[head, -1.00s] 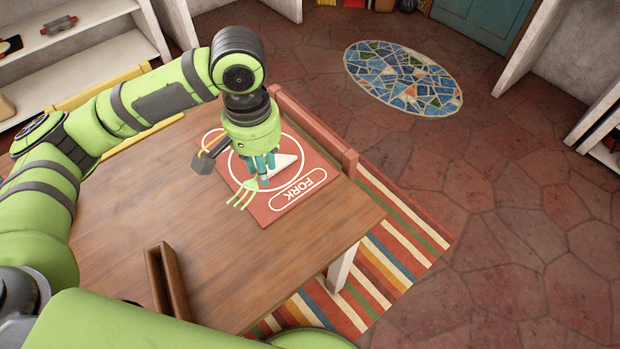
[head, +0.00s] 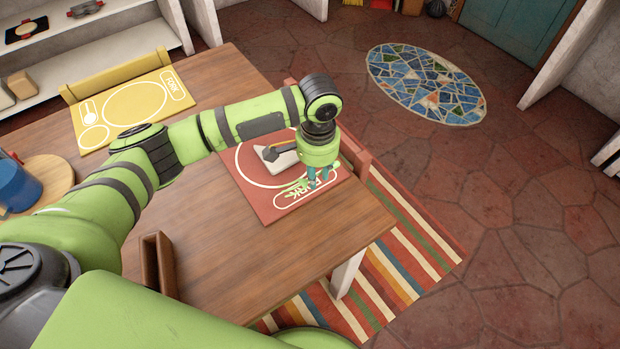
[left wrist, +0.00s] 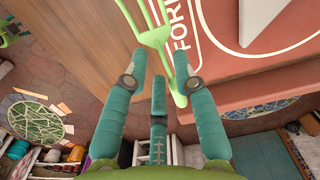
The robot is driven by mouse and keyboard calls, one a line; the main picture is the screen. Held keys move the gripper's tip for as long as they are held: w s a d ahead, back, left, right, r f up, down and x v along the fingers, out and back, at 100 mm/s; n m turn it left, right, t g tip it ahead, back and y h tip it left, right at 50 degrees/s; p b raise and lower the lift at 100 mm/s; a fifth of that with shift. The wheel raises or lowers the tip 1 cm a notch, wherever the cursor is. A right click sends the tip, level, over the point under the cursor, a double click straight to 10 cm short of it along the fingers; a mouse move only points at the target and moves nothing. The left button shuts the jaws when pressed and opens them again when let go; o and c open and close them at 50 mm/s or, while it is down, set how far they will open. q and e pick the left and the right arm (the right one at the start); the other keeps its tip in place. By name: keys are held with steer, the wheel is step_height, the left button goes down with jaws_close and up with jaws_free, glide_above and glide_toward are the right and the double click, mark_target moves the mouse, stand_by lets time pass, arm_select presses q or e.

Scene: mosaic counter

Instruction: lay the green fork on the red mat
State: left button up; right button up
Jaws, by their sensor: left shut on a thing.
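The red mat (head: 254,204) lies at the table's right end, with a white circle outline and a slot marked FORK. My left gripper (head: 318,180) points down over the lettered slot, near the mat's right edge. It is shut on the green fork (head: 297,187), whose tines point left across the lettering. In the left wrist view the fork (left wrist: 156,38) runs from its tines at the top to its handle by my fingers (left wrist: 160,85). I cannot tell whether the fork touches the mat (left wrist: 220,75). My right gripper is not in view.
A white wedge-shaped thing (head: 284,161) lies on the red mat. A yellow mat (head: 100,131) is at the table's back left. A blue pot (head: 18,186) stands on a round board at left. A brown wooden holder (head: 158,264) stands at the front. The table's middle is bare.

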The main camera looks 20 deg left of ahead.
arm_select(q)
steer(key=shift+w+a+f, duration=0.4)
steer(key=shift+a+f, duration=0.15)
steer(key=shift+a, duration=0.2)
steer(key=shift+f, duration=2.05)
steer(key=o, duration=1)
steer(key=shift+f, duration=0.1)
step_height(320, 180, up, 12)
steer(key=shift+r, duration=0.15)
